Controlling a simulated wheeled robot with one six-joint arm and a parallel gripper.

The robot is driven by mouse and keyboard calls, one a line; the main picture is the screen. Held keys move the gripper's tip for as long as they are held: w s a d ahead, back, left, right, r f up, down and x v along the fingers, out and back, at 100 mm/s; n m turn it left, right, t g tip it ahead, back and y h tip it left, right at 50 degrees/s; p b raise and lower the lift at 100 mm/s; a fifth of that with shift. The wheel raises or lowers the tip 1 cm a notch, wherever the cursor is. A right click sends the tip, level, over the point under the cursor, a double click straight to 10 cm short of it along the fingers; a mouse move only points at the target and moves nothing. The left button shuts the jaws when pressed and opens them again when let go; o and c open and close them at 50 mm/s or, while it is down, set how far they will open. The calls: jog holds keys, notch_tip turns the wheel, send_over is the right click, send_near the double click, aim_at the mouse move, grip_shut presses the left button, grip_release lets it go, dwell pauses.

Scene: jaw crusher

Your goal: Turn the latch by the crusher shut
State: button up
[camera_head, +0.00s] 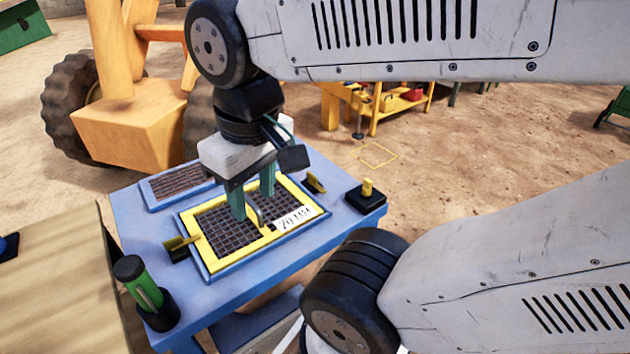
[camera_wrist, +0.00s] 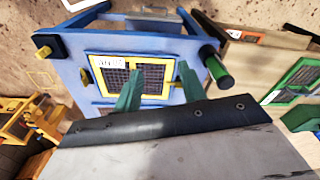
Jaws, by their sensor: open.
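A yellow-framed mesh grate (camera_head: 222,222) lies on the blue table, with a white label and a yellow handle (camera_head: 254,216) in its middle. One yellow latch (camera_head: 180,243) on a dark block is at the frame's left side, its bar pointing towards the frame. Another yellow latch (camera_head: 315,183) is at the frame's far right side. I cannot tell which is by the crusher. My gripper (camera_head: 253,192) is open and points down over the grate, its green fingers around the handle's area; contact is unclear. The wrist view also shows my gripper (camera_wrist: 158,86) over the grate.
The blue table (camera_head: 300,250) carries a yellow knob (camera_head: 367,188) on a black base at right and a green cylinder (camera_head: 142,283) in a black holder at front left. A dark second mesh panel (camera_head: 178,183) lies behind. An orange machine (camera_head: 130,125) stands beyond.

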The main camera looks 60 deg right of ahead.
jog(key=d, duration=0.1)
jog(key=w+d+f+m+g, duration=0.2)
jog(key=shift+d+f, duration=0.15)
jog(key=shift+d, duration=0.25)
jog(key=shift+c, duration=0.4)
jog(key=m, duration=0.2)
send_near(316, 182)
jog(key=shift+w+d+t, duration=0.3)
jog(key=shift+w+d, duration=0.3)
jog(key=shift+w, duration=0.3)
jog(key=shift+a+f, duration=0.1)
jog(key=shift+f, duration=0.05)
notch_tip(316, 182, down, 7)
jog(key=shift+f, duration=0.2)
grip_shut()
